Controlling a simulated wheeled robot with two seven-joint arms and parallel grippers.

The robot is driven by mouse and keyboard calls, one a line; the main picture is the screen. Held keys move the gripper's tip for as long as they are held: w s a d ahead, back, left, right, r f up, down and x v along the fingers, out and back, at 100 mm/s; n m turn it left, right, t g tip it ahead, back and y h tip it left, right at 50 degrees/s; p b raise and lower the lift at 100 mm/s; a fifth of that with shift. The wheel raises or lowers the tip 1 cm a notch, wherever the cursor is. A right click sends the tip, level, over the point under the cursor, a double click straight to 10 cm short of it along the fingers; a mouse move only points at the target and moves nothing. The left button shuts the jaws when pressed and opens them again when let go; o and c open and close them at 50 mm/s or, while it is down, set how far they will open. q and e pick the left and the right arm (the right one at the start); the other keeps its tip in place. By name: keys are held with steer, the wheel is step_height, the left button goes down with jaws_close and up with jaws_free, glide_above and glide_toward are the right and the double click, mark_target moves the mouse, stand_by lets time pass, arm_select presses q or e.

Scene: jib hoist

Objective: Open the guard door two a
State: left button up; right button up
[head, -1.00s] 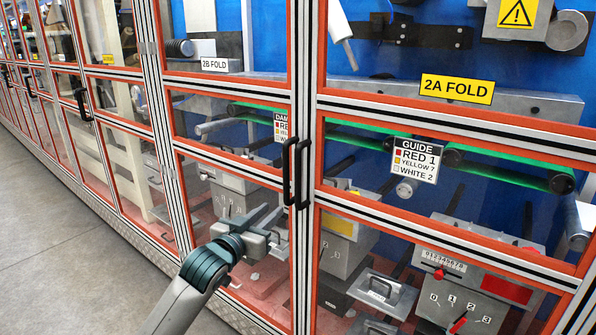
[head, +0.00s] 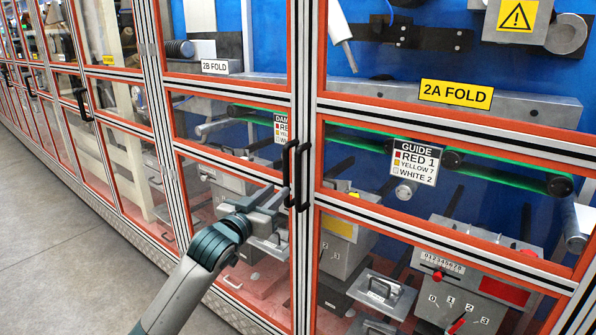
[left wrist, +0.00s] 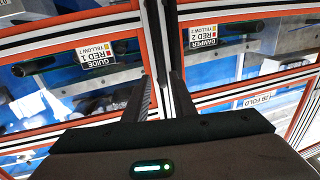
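Guard door 2A (head: 440,130) is the right-hand framed clear door, behind which the yellow 2A FOLD label (head: 456,94) shows. It looks shut. Its black upright handle (head: 303,176) is at its left edge, beside the similar handle (head: 287,172) of the 2B door. My left gripper (head: 276,203) is in front of the 2B door's lower pane, just left of and near the handles. In the left wrist view its two dark fingers (left wrist: 162,95) stand apart with a gap, and the door frames show beyond them. I see nothing between the fingers. My right gripper is not in view.
The 2B door (head: 232,160) stands to the left, with more framed doors running down the line. A GUIDE sign (head: 415,162) and machine boxes sit behind the panes. The grey floor (head: 60,230) at the left is clear.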

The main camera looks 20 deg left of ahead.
mark_target(296, 174)
arm_select(q)
steer(key=w+p, duration=0.1)
steer(key=w, duration=0.3)
steer(key=w+d+p, duration=0.1)
steer(key=w, duration=0.4)
steer(key=w+d+p, duration=0.1)
steer(key=w+p, duration=0.1)
steer(key=w, duration=0.3)
steer(key=shift+d, duration=0.1)
jaws_close()
